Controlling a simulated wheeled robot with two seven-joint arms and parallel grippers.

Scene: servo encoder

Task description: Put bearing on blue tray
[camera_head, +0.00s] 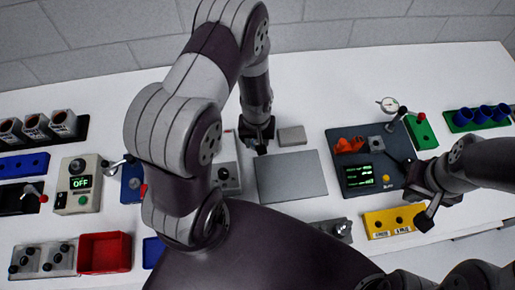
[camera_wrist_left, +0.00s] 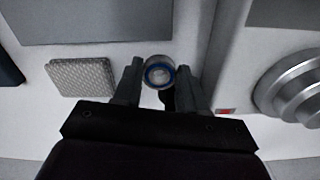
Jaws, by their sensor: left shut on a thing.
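The bearing (camera_wrist_left: 159,71), a small round metal ring with a blue band, sits between the fingertips of my left gripper (camera_wrist_left: 160,82) in the left wrist view. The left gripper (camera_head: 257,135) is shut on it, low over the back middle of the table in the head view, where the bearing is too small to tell. A blue tray (camera_head: 152,251) shows in part beside the red bin, at the front left; my left arm hides some of it. My right gripper (camera_head: 424,190) is empty and open at the right, near the dark instrument panel.
A grey plate (camera_head: 291,176) and a small grey pad (camera_head: 291,136) lie near the left gripper. A red bin (camera_head: 105,252) stands front left. The dark panel (camera_head: 362,178) and a yellow block (camera_head: 392,222) stand right. A blue holed block (camera_head: 24,164) lies far left.

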